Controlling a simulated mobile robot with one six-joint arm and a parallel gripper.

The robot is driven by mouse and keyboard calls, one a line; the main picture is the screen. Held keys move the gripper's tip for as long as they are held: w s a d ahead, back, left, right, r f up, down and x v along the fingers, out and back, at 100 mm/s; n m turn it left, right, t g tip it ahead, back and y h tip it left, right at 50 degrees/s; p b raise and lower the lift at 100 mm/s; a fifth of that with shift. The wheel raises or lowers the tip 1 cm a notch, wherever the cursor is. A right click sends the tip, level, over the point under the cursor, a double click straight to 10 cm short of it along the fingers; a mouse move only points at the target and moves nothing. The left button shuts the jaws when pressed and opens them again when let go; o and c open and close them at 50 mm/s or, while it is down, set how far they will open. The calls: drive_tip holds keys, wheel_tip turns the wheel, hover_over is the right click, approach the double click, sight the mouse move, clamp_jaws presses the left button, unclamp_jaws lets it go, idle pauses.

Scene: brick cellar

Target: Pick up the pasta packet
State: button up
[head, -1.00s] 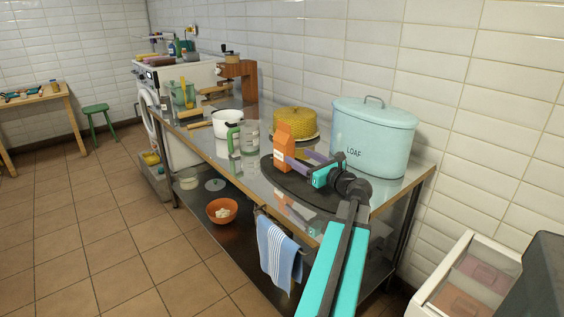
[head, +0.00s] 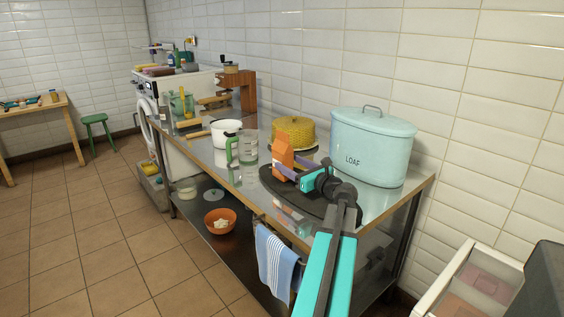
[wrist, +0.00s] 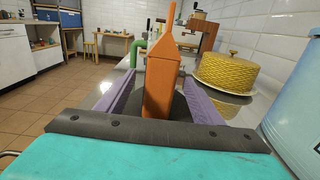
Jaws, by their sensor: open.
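The pasta packet is an orange carton with a peaked top (head: 282,156). It stands on a dark round board (head: 316,205) on the metal table, and its lower part is partly hidden by my gripper. It looks slightly tilted in the head view. My gripper (head: 291,170) is open, with its purple fingers on either side of the packet.
A yellow woven cake cover (head: 295,131) stands behind the packet. A pale blue LOAF bin (head: 372,146) is close on the right. A glass jug with a green handle (head: 246,148) and a white pot (head: 225,133) stand to the left. A striped towel (head: 277,262) hangs in front.

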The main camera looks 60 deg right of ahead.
sight(276, 146)
drive_tip(key=shift+x, duration=1.95)
drive_tip(key=shift+r+x, duration=0.2)
drive_tip(key=shift+x, duration=2.4)
drive_tip(key=shift+d, duration=0.1)
drive_tip(key=c, duration=1.2)
drive_tip(key=shift+r, duration=0.4)
drive_tip(key=shift+r+p, duration=0.3)
drive_tip(key=shift+r, duration=1.05)
drive_tip(key=shift+s+a+r, duration=0.25)
drive_tip(key=shift+s+a, duration=1.2)
drive_tip(key=shift+s, duration=0.75)
drive_tip(key=shift+s+a+r, duration=0.25)
drive_tip(key=shift+s+a, duration=1.2)
drive_tip(key=shift+s, duration=0.75)
drive_tip(key=shift+s+a+r, duration=0.25)
drive_tip(key=shift+s+a, duration=1.2)
drive_tip(key=shift+s, duration=0.75)
